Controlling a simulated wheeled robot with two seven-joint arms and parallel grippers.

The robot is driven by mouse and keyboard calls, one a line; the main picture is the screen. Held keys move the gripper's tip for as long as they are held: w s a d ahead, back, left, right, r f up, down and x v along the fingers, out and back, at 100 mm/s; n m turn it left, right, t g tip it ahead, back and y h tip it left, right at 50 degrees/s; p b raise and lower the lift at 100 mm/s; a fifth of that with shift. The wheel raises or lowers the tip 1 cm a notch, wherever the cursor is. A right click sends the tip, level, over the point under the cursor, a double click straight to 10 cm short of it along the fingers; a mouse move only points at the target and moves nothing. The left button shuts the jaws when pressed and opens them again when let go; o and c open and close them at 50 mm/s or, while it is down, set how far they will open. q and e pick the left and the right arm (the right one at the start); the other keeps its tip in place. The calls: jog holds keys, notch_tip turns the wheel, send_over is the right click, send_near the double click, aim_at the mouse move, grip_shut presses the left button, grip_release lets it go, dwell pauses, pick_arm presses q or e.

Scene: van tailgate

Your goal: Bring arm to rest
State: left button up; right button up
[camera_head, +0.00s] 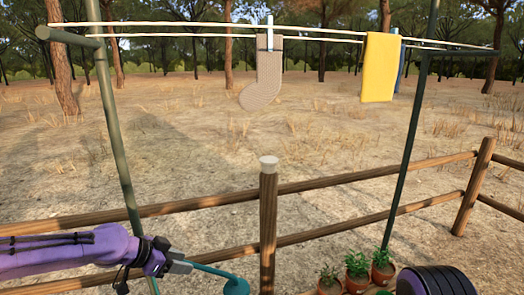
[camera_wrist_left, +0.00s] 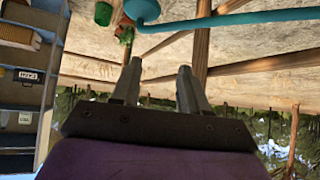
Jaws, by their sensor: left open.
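My left gripper (camera_head: 182,266) reaches in from the left at the bottom of the head view. In the left wrist view its two fingers (camera_wrist_left: 160,68) stand apart with nothing between them. A teal object with a long thin spout or handle (camera_head: 208,272) lies just beyond the gripper in the head view. In the left wrist view its rounded part and teal bar (camera_wrist_left: 190,23) show beyond the fingertips, apart from them as far as I can tell. My right gripper is not in view.
A grey sock (camera_head: 268,75) and a yellow cloth (camera_head: 379,68) hang on a clothesline between green poles. A wooden fence (camera_head: 268,220) crosses behind. Potted plants (camera_head: 357,272) stand at the lower right. Shelves with boxes (camera_wrist_left: 25,90) show in the left wrist view.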

pick_arm(q)
jog(key=s+f+n+t+y, duration=0.1)
jog(key=s+f+n+y, duration=0.2)
jog(key=s+f+n, duration=0.35)
jog(key=s+f+n+t+y, duration=0.1)
jog(key=s+f+n+y, duration=0.15)
jog(key=f+n, duration=0.7)
jog(key=s+a+f+g+y, duration=0.1)
jog(key=s+f, duration=0.3)
jog(key=s, duration=0.5)
jog(key=s+a+f+g+y, duration=0.2)
jog(key=s+a+f, duration=0.2)
jog(key=s, duration=0.5)
jog(key=s+a+f+g+y, duration=0.1)
jog(key=s+f, duration=0.4)
jog(key=s, duration=0.5)
jog(key=shift+a+n+g+y, duration=0.4)
jog(key=shift+a+y, duration=0.05)
jog(key=shift+a, duration=0.7)
